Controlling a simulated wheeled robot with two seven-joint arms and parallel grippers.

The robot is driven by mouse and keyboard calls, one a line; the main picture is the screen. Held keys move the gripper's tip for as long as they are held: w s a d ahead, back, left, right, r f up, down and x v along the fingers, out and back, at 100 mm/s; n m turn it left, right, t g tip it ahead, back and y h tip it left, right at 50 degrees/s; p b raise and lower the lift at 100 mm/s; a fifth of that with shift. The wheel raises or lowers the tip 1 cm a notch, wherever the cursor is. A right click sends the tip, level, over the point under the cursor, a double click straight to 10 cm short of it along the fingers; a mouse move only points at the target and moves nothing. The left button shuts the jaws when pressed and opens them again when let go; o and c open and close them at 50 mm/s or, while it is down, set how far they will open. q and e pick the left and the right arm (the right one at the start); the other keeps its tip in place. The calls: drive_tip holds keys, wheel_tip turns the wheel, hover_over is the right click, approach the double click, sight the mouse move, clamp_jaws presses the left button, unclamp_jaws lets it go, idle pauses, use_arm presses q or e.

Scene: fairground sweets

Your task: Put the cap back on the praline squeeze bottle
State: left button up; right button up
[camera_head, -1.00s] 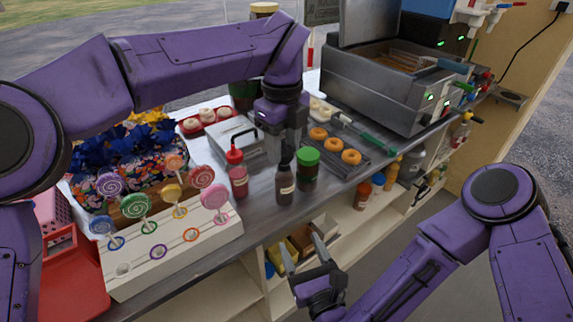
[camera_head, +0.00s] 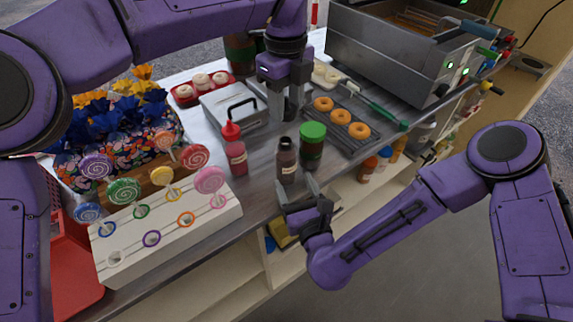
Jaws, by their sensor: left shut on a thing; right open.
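The praline squeeze bottle (camera_head: 287,164), brown with a pale label, stands upright on the metal counter. Its dark top shows no pointed nozzle cap like the red bottle's. My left gripper (camera_head: 284,112) is shut, pointing down, above and behind the bottle's top. What it holds, seemingly the dark cap, is mostly hidden between the fingers. My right gripper (camera_head: 296,187) is open at the counter's front edge, its fingertips just in front of the bottle's base. I cannot tell if they touch it.
A green-lidded jar (camera_head: 313,150) stands close right of the bottle, a red-capped bottle (camera_head: 236,158) to its left. A lollipop stand (camera_head: 180,245) is at front left. Doughnuts on a tray (camera_head: 350,146) and a fryer (camera_head: 385,60) are to the right.

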sight(289, 175)
use_arm(q)
drive_tip(key=shift+s+r, duration=0.35)
drive_tip(key=shift+s, duration=0.25)
use_arm(e)
drive_tip(key=x, duration=0.3)
drive_tip(key=shift+w+a+r, duration=0.25)
drive_tip(key=shift+a+r, duration=0.05)
drive_tip(key=shift+a, duration=0.05)
drive_tip(key=shift+w+a, duration=0.1)
drive_tip(key=shift+w, duration=0.3)
use_arm(q)
drive_tip(key=shift+w+f, duration=0.15)
drive_tip(key=shift+w, duration=0.15)
use_arm(e)
drive_tip(key=shift+w+a+f, duration=0.15)
drive_tip(key=shift+w+f, duration=0.05)
drive_tip(key=shift+w, duration=0.4)
use_arm(q)
drive_tip(key=shift+s, duration=0.2)
use_arm(e)
drive_tip(key=shift+s+r, duration=0.15)
drive_tip(key=shift+c, duration=0.9)
drive_tip(key=c, duration=1)
use_arm(q)
drive_tip(key=shift+w+f, duration=0.15)
drive_tip(key=shift+f, duration=2.3)
